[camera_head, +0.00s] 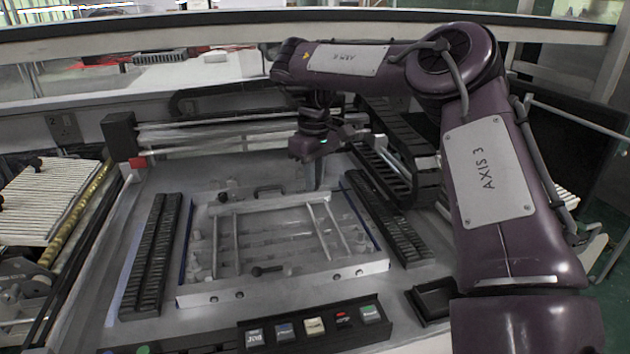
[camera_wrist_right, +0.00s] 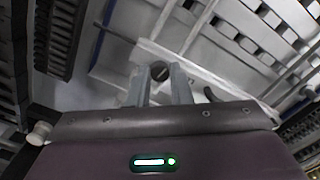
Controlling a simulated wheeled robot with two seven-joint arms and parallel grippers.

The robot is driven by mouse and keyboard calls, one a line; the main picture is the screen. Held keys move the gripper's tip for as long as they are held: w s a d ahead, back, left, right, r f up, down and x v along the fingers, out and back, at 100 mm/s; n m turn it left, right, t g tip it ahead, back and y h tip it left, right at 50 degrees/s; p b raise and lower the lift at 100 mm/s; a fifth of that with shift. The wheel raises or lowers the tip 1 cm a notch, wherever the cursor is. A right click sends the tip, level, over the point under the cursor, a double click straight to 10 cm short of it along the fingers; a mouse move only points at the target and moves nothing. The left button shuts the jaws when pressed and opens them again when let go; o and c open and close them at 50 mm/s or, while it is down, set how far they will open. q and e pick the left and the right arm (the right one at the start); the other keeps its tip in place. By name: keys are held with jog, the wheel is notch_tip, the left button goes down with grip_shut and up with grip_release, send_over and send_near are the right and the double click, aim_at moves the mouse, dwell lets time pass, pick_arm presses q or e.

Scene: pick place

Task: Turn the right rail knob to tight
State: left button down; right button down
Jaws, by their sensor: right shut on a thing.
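My right gripper (camera_head: 317,184) reaches down to the back edge of the metal frame (camera_head: 360,270), near the upper end of the right rail (camera_head: 318,232). In the right wrist view my right gripper (camera_wrist_right: 160,88) has its two pale fingers on either side of a dark round knob (camera_wrist_right: 160,70) and is shut on it. A slot or line seems to cross the knob's face. In the head view the knob is hidden by the gripper. The knob's exact turn angle is hard to judge. My left gripper is not in view.
Dark ribbed strips (camera_head: 158,255) flank the frame on both sides. A panel with several coloured buttons (camera_head: 315,325) is in front. A black cable chain (camera_head: 395,160) runs behind at the right.

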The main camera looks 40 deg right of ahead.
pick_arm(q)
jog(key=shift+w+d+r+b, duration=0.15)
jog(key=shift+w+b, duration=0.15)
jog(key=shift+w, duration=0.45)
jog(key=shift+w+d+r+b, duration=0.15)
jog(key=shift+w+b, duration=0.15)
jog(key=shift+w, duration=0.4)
pick_arm(e)
jog(key=shift+r+m, duration=0.1)
jog(key=shift+m, duration=1.7)
jog(key=c, duration=1.3)
grip_release()
